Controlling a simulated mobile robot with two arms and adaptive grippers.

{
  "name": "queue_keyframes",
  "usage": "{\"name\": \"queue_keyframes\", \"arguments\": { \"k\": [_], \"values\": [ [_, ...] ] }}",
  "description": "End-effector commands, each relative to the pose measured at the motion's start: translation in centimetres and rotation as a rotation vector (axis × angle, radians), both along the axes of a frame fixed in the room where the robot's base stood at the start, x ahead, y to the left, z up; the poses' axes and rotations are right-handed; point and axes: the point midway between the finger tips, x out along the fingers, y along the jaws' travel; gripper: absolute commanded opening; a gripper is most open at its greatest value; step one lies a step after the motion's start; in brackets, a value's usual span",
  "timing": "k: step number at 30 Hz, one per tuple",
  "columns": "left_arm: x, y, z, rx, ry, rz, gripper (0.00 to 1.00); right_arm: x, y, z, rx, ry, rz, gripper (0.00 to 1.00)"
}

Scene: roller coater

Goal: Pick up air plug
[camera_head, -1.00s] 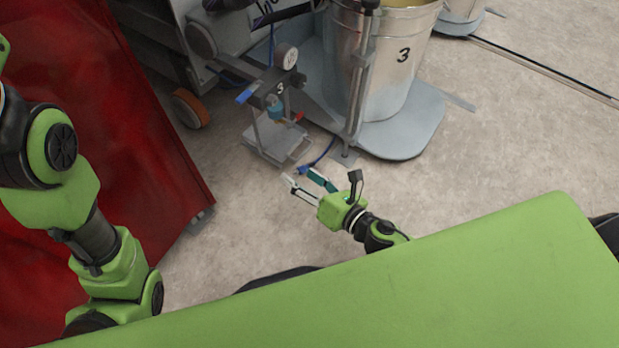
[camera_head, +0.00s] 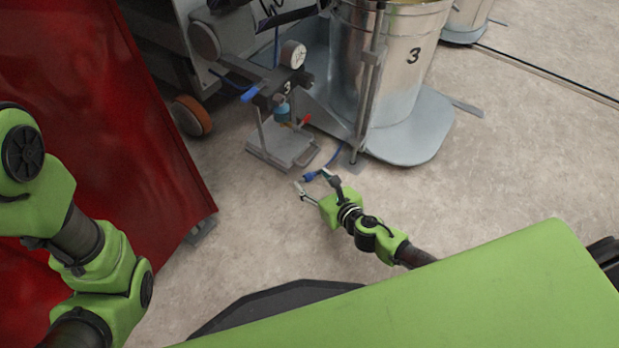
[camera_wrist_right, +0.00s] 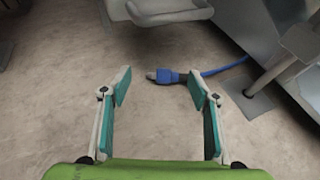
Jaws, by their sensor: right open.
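The air plug (camera_wrist_right: 168,76) is a blue fitting with a grey metal tip at its left end and a blue hose at its right end. It lies on the floor. In the head view the plug (camera_head: 310,176) shows just beyond my right gripper (camera_head: 313,182). In the right wrist view my right gripper (camera_wrist_right: 160,90) is open and empty, with teal pads facing each other.
A small metal stand (camera_head: 283,146) with a gauge is behind the plug. A steel bucket marked 3 (camera_head: 400,75) stands on a grey base plate (camera_head: 418,140) with a vertical post. A red panel (camera_head: 120,120) is at left. Bare floor lies in front and to the right.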

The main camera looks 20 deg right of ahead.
Motion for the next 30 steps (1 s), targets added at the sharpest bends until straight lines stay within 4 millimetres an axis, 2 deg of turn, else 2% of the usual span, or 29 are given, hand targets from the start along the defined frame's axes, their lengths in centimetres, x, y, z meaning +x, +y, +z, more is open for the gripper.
{"name": "queue_keyframes", "arguments": {
  "k": [3,9,13,20,23,25,30],
  "values": [
    [0.0,0.0,-1.5,0.001,-0.001,0.0,0.42,1.3,0.0,-1.1,-0.001,-0.003,-0.001,0.56],
    [0.0,0.0,-3.3,0.001,-0.001,0.0,0.42,3.5,0.4,-2.1,0.001,-0.004,0.0,0.56],
    [0.0,0.0,-3.7,0.001,-0.001,0.0,0.42,4.3,0.5,-2.3,0.001,-0.002,0.0,0.56],
    [0.0,0.0,-3.5,0.001,-0.001,0.0,0.42,4.3,0.6,-2.2,0.001,-0.001,0.0,0.56],
    [0.0,0.0,-3.5,0.001,-0.001,0.0,0.42,4.3,0.6,-2.2,0.001,-0.001,0.0,0.35],
    [0.0,0.0,-3.5,0.001,-0.001,0.0,0.42,4.3,0.6,-2.2,0.001,-0.001,0.0,0.17],
    [0.0,0.0,-3.5,0.001,0.0,0.0,0.42,4.3,0.6,-2.2,0.001,-0.001,0.0,0.1]
  ]
}}
